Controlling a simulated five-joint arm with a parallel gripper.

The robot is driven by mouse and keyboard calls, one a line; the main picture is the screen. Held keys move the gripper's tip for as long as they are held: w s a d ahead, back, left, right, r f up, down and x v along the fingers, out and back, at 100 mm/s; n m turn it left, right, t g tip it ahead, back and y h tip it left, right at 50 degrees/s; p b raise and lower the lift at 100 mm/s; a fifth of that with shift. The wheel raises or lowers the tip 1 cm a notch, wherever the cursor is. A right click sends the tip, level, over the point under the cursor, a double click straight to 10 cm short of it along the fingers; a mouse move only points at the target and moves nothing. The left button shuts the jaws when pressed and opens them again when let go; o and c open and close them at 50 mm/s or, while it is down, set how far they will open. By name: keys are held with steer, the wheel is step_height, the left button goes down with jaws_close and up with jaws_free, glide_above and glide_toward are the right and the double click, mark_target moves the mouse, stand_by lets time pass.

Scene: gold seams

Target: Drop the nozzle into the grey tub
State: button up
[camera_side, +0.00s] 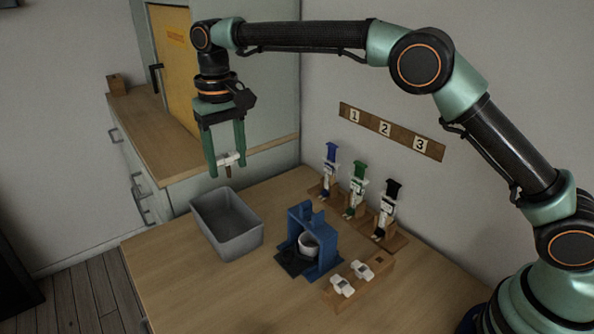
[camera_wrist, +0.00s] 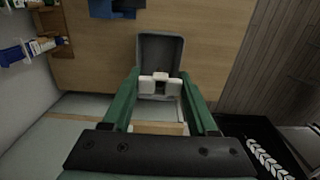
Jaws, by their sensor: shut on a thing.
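My gripper (camera_side: 226,161) is shut on the nozzle (camera_side: 228,159), a small white piece with a brown tip pointing down. It holds the nozzle in the air, above the level of the tub's rim. The grey tub (camera_side: 240,243) stands open at the table's back left corner; the part of its inside that shows looks empty. In the wrist view the nozzle (camera_wrist: 160,86) sits between my green fingers and overlaps the near part of the tub (camera_wrist: 174,43).
A wooden block (camera_side: 358,283) holds two white pieces. Wooden holders with blue, green and black-topped syringes (camera_side: 357,192) line the wall. A counter (camera_side: 160,140) is behind.

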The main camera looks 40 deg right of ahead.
step_height(320, 180, down, 17)
steer(key=shift+r, duration=0.1)
stand_by(0.4)
steer(key=shift+f, duration=0.2)
steer(key=shift+f, duration=0.3)
steer(key=shift+f, duration=0.1)
steer(key=o, duration=1)
